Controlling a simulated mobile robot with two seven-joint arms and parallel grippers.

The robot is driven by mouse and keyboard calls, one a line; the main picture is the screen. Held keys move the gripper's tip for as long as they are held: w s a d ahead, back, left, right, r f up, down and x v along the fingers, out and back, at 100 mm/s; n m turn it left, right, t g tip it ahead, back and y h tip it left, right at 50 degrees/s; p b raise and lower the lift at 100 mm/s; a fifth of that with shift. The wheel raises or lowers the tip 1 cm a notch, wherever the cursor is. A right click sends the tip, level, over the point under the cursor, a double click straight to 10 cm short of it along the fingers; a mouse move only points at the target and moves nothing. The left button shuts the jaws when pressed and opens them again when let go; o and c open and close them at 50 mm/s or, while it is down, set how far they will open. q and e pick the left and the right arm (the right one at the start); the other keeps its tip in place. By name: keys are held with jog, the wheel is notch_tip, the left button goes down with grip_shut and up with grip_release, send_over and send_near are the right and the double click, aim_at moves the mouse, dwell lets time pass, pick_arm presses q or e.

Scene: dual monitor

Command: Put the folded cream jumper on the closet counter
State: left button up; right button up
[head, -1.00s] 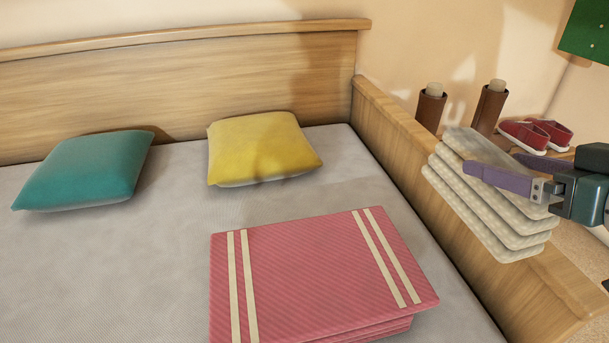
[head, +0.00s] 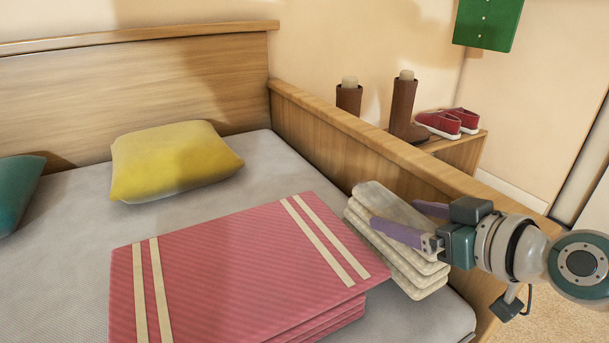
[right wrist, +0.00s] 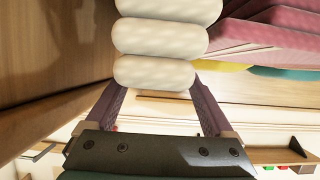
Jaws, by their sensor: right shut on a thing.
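The folded cream jumper (head: 425,283) is a stack of thick pale layers at the right of the head view. It shows close up in the right wrist view (right wrist: 160,38). My right gripper (head: 405,222) is shut on it, with purple fingers at its upper part. The jumper appears just right of the pink folded blanket and in front of the wooden bed side. I cannot tell whether it touches the blanket or the mattress. My left gripper and the closet counter are not visible.
The pink striped blanket (head: 230,265) lies on the bed (head: 60,270), with a yellow pillow (head: 172,160) and a teal pillow (head: 14,190) behind. The raised wooden bed side (head: 335,140) runs behind the jumper. Brown boots (head: 402,105) and red shoes (head: 445,122) stand beyond it.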

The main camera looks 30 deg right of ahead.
jog(key=shift+f+b, duration=0.8)
jog(key=shift+f, duration=0.8)
jog(key=o, duration=1.4)
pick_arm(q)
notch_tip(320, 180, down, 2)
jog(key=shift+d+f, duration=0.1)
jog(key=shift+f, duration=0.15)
pick_arm(e)
jog(key=shift+o, duration=0.2)
jog(key=shift+r, duration=0.1)
